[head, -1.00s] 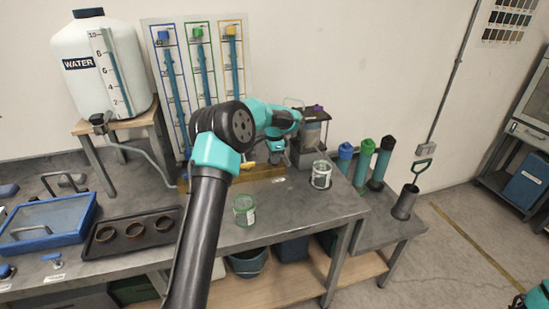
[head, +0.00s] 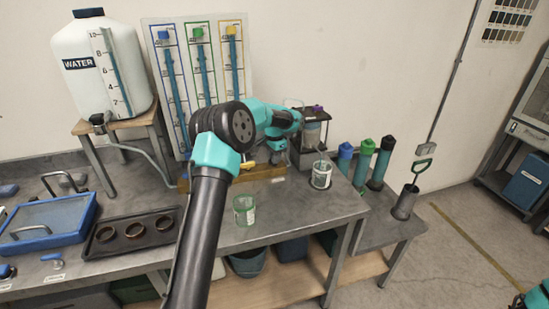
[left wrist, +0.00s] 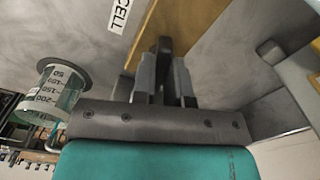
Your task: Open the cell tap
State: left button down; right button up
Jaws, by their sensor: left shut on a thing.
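My left gripper (left wrist: 163,85) is shut on a dark lever (left wrist: 164,50) in the left wrist view, beside the white label reading CELL (left wrist: 119,14). In the head view my left arm reaches to the clear cell unit (head: 312,132) at the back of the bench, and its wrist hides the lever. A graduated beaker (head: 321,176) stands below and to the right of the gripper. A thin pale streak runs down into its mouth. The beaker also shows in the left wrist view (left wrist: 58,92).
An empty-looking green-rimmed cup (head: 244,209) stands near the bench front. A yellow handle (head: 248,165) sits on the wooden base left of the cell. A tray with rings (head: 105,243) and a water tank (head: 90,85) are at left. Capped tubes (head: 364,163) stand at right.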

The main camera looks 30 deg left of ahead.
pick_arm(q)
jog(key=shift+n, duration=1.5)
jog(key=c, duration=1.1)
grip_release()
jog(key=shift+c, duration=0.2)
jog(key=shift+r, duration=0.1)
notch_tip(320, 180, up, 17)
jog(key=shift+r, duration=0.15)
